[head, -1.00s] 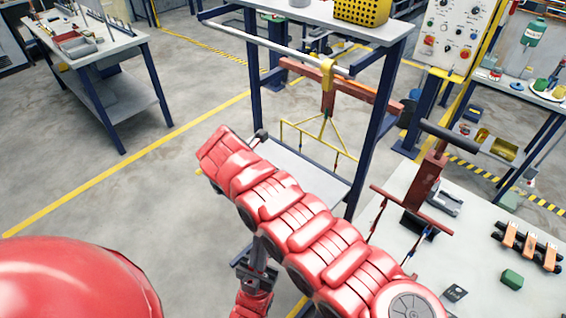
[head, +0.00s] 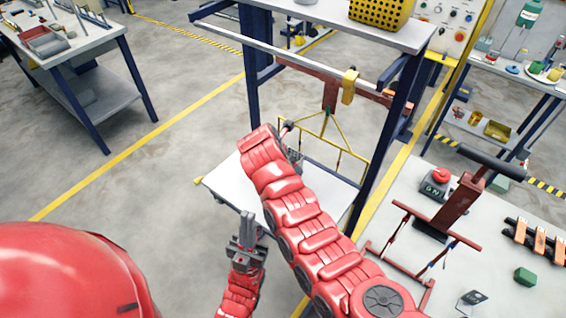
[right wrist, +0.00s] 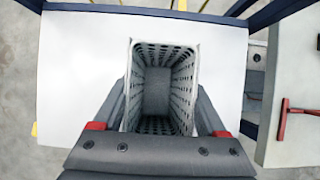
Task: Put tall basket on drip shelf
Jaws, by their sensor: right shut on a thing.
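The tall basket (right wrist: 184,92) is grey, open-topped and perforated. In the right wrist view I look down into it, with a finger of my right gripper (right wrist: 160,128) on each side, shut on it. Behind it is the white drip shelf (right wrist: 75,75), the low board of the blue rack; it also shows in the head view (head: 228,187). I cannot tell whether the basket touches the board. In the head view my right arm hides most of the basket. My left gripper (head: 247,222) is near the shelf's front edge, apart from the basket; its jaw opening is unclear.
The blue rack (head: 374,150) has posts, an upper bar and a top shelf with a yellow basket (head: 382,12). A yellow wire hanger (head: 325,125) hangs behind my right arm. A grey bench (head: 400,262) with a red stand is at right.

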